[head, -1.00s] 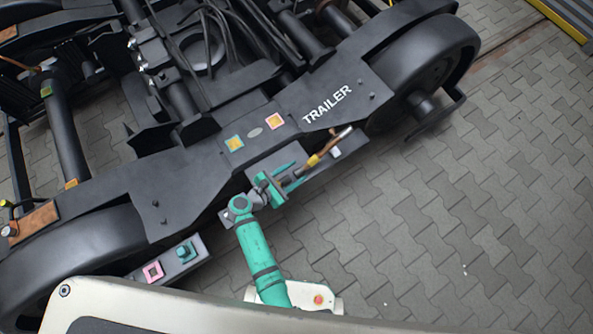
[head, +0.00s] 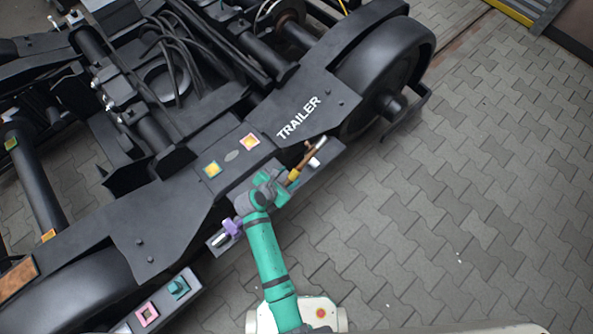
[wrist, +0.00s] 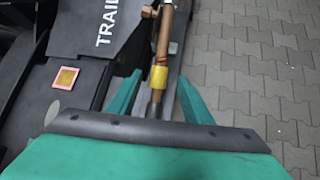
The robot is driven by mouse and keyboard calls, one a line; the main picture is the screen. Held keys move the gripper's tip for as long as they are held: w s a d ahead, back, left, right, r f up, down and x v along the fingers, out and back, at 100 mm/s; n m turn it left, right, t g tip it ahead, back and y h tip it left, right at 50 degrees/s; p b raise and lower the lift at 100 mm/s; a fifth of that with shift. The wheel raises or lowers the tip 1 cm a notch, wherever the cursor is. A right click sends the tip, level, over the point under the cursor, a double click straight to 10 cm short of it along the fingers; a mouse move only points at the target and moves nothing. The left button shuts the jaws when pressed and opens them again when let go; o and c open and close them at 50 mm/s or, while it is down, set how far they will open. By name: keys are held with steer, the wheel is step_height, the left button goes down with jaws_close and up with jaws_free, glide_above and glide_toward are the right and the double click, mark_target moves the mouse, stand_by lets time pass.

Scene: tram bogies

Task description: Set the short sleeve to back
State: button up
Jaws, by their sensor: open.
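A short yellow sleeve (head: 294,175) sits around a copper-brown rod (head: 307,155) beside the bogie frame, below the word TRAILER. I take this yellow band for the short sleeve; no label confirms it. In the wrist view the yellow sleeve (wrist: 158,77) lies between my two green fingers, with the brown rod (wrist: 164,40) running on ahead and a darker end behind it. My gripper (head: 284,187) is open, with a finger on each side and gaps to the rod. The lower end of the rod is hidden behind my gripper in the head view.
A purple part (head: 232,228) with a metal pin sits left of my wrist. A ledge with pink (head: 147,314) and teal (head: 179,289) blocks lies lower left. Yellow (head: 212,169) and pink-edged (head: 250,142) plates are on the frame (head: 165,215). Paving (head: 450,220) at right is clear.

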mark_target(295, 172)
steer(key=x, duration=0.8)
steer(key=shift+w+f, duration=0.1)
steer(key=shift+f, duration=0.05)
steer(key=shift+d, duration=0.1)
jaws_close()
